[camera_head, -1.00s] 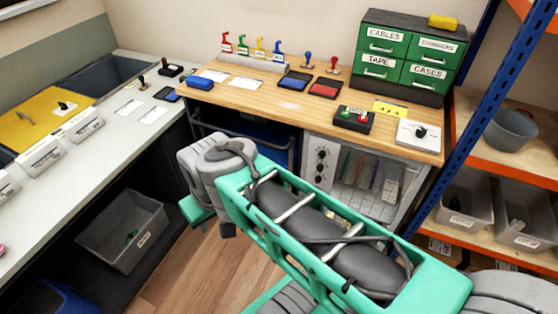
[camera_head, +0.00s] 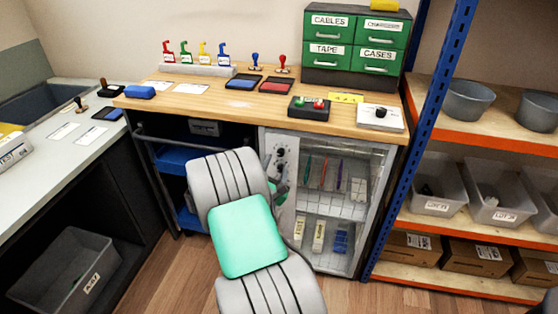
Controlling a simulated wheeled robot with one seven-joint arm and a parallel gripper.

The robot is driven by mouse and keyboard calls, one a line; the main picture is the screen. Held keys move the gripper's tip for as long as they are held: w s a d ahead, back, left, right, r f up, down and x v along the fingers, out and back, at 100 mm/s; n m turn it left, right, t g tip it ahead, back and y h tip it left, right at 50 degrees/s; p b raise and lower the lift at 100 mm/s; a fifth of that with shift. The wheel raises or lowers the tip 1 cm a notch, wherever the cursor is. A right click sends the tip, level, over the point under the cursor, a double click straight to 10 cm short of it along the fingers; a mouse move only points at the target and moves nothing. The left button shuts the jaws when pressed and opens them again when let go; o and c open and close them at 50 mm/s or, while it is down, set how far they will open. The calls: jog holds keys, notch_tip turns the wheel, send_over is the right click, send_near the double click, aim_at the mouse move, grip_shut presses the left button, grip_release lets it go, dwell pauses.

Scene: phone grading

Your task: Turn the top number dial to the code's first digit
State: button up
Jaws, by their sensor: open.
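The dial panel (camera_head: 285,212) is a pale upright strip on the left of the glass-fronted cabinet under the wooden bench. The top number dial (camera_head: 281,151) is a small dark knob high on it, too small to read. My grey and green arm rises from the bottom middle and covers the panel's left edge and lower part. Small dark parts show just past the arm, beside the lower dials; I cannot tell what they are.
The cabinet's glass door (camera_head: 330,205) shows shelves with small items. On the bench (camera_head: 225,107) stand a box with red and green buttons (camera_head: 309,108), a white box with a black knob (camera_head: 380,116) and green drawers (camera_head: 327,50). A blue post (camera_head: 437,120) and shelves stand at the right.

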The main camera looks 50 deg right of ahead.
aim_at(280, 154)
jog(key=x, duration=0.4)
jog(key=shift+d, duration=0.2)
jog(key=shift+c, duration=0.6)
grip_shut()
